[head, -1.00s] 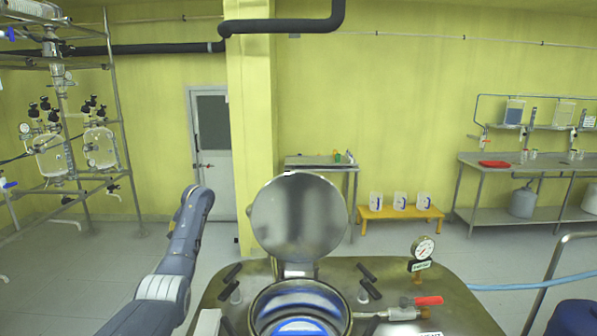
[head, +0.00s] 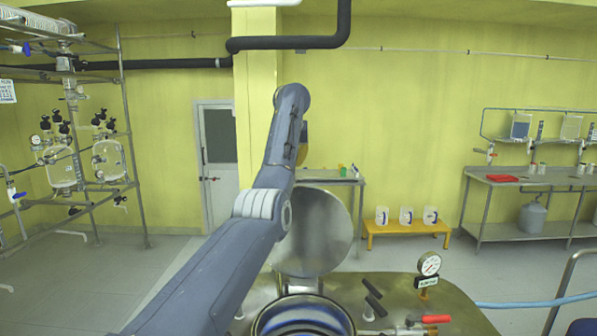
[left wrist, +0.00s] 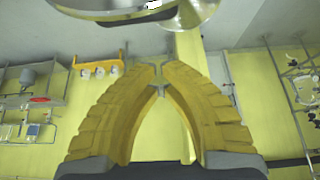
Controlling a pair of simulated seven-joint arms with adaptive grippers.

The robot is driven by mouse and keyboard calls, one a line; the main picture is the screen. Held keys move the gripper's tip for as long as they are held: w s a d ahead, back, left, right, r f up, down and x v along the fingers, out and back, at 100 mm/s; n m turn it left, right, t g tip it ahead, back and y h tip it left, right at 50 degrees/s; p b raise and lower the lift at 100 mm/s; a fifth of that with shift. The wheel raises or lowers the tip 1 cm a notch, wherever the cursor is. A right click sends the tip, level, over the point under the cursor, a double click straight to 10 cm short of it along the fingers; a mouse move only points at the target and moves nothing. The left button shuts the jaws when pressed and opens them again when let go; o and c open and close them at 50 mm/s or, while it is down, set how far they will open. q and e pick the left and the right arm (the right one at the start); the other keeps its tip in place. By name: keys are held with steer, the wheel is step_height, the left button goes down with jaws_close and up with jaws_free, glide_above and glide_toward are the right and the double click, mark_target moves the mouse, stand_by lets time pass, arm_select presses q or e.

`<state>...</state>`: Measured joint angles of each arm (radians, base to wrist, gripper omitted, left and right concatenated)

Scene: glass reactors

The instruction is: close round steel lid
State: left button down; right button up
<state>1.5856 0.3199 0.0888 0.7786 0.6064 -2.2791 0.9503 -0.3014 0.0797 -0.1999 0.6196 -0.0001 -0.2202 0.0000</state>
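The round steel lid (head: 322,235) stands open and upright on its hinge behind the vessel mouth (head: 303,315). My left arm crosses in front of its left part. My left gripper shows only as a yellow sliver (head: 303,142) above the lid, mostly hidden behind my arm. In the left wrist view, its two yellow fingers (left wrist: 159,78) curve together with their tips meeting, and nothing is held. Part of the lid (left wrist: 196,12) shows at the top edge of that view, beyond the fingertips and apart from them. My right gripper is not in view.
The steel vessel top carries a pressure gauge (head: 429,264), a red-handled valve (head: 436,319) and black clamp handles (head: 375,304). A yellow bench (head: 405,229) with white jugs stands behind. A glass reactor rack is at the far left.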

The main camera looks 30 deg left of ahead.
arm_select(q)
step_height(320, 180, down, 8)
steer(key=shift+w+a+r, duration=0.25)
steer(key=shift+w+a, duration=0.05)
steer(key=shift+w, duration=0.05)
stand_by(1.0)
steer(key=shift+s+d, duration=0.1)
steer(key=shift+d, duration=0.1)
stand_by(0.4)
